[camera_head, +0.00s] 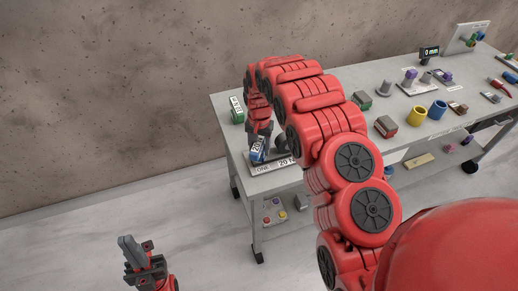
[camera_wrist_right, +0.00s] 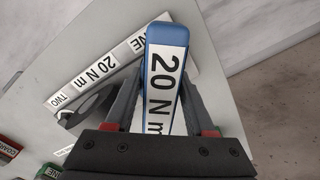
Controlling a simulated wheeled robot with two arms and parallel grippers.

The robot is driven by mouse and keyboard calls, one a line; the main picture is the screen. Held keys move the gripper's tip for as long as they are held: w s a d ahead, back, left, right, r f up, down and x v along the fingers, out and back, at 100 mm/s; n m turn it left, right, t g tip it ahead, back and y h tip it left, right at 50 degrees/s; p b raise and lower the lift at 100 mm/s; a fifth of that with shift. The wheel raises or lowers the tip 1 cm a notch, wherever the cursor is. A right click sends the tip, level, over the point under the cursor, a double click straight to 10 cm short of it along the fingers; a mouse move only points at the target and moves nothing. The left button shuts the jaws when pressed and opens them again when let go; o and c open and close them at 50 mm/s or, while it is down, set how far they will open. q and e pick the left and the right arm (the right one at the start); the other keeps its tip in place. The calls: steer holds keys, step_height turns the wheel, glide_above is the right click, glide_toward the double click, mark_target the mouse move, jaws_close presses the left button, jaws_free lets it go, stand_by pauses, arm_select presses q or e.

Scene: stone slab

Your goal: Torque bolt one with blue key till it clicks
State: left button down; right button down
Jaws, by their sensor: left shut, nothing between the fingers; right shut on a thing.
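The blue key (camera_head: 257,155) is held by my right gripper (camera_head: 258,138) at the near left end of the grey table. In the right wrist view the key (camera_wrist_right: 166,45) is a blue block labelled "20 N m", between the fingers of the shut right gripper (camera_wrist_right: 166,105). A bolt plate (camera_head: 267,169) lies below and beside it, with "ONE" at its left end. This plate (camera_wrist_right: 98,75) also reads "20 N m" and "TWO" in the wrist view. Bolt one's head is hidden, and contact with the key cannot be told. My left gripper (camera_head: 133,252) is shut and empty, low at left.
A green labelled block (camera_head: 237,110) stands at the table's left edge.

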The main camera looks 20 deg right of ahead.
mark_target(260, 140)
steer(key=m, duration=0.6)
steer(key=shift+m, duration=0.3)
steer(key=shift+r+p, duration=1.8)
steer(key=shift+p, duration=0.05)
step_height(260, 140, up, 5)
steer(key=p, duration=0.5)
steer(key=shift+d, duration=0.1)
